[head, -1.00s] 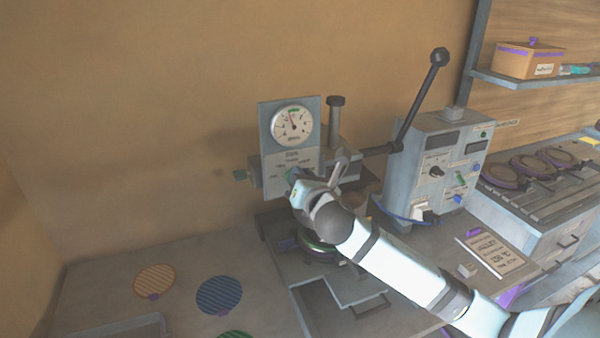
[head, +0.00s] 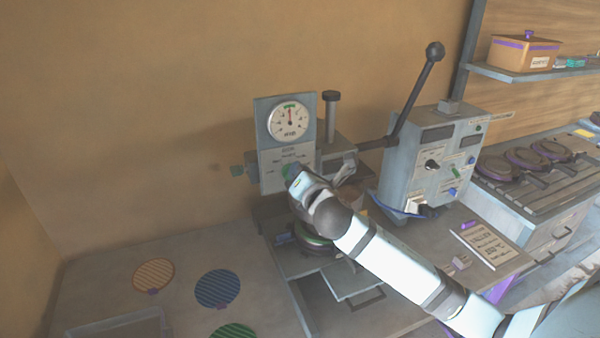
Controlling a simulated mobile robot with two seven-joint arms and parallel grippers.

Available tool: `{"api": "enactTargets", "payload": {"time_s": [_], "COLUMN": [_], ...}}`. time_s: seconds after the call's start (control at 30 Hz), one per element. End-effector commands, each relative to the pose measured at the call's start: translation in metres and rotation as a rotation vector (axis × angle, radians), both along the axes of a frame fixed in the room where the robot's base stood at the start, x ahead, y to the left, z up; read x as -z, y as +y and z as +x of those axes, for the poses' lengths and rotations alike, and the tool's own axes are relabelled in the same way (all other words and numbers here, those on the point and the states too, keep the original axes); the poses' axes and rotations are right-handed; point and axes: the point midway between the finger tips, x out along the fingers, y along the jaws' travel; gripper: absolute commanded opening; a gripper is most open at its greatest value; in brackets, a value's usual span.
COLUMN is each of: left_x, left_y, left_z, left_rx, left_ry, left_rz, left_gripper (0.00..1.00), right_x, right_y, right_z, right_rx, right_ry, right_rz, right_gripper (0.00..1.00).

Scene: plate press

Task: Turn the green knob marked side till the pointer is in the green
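The gauge panel (head: 268,155) stands upright at the press, with a round white dial (head: 290,121) that has a green band at its top. The dial's red pointer stands nearly straight up, at the green band as far as I can tell at this size. My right gripper (head: 292,172) is at the lower front of the panel, its fingers around a green knob (head: 287,168) that it mostly hides. The lettering by the knob is too small to read. A second green knob (head: 237,170) sticks out at the panel's left side. My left gripper is not in view.
A long black lever (head: 417,95) rises right of the panel beside a grey control box (head: 430,165). Striped orange (head: 153,276), blue (head: 218,289) and green (head: 233,331) discs lie on the bench at front left. A card (head: 482,243) lies at right.

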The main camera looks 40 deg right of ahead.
Motion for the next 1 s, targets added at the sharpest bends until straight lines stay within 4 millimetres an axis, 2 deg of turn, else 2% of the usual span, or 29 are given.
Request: {"api": "enactTargets", "payload": {"time_s": [0.07, 0.1, 0.2, 0.57, 0.67, 1.0], "left_x": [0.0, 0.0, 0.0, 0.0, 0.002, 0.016], "left_y": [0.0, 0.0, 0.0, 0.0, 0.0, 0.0], "left_z": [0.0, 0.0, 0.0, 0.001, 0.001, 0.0], "left_rx": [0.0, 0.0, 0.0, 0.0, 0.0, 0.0], "left_ry": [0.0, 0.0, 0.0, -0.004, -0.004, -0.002], "left_rz": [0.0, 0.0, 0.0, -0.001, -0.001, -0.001], "left_gripper": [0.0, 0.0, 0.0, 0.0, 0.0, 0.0], "right_x": [0.0, 0.0, 0.0, 0.001, 0.002, 0.003], "right_y": [0.0, 0.0, 0.0, 0.001, 0.005, 0.023], "right_z": [0.0, 0.0, 0.0, -0.005, -0.018, -0.093], "right_rx": [0.001, 0.001, 0.001, 0.0, -0.002, -0.003], "right_ry": [0.001, 0.001, 0.001, 0.0, 0.001, 0.002], "right_rz": [-0.001, -0.001, -0.001, -0.002, -0.002, -0.001], "right_gripper": [0.0, 0.18, 0.39, 0.39, 0.39, 0.39]}}
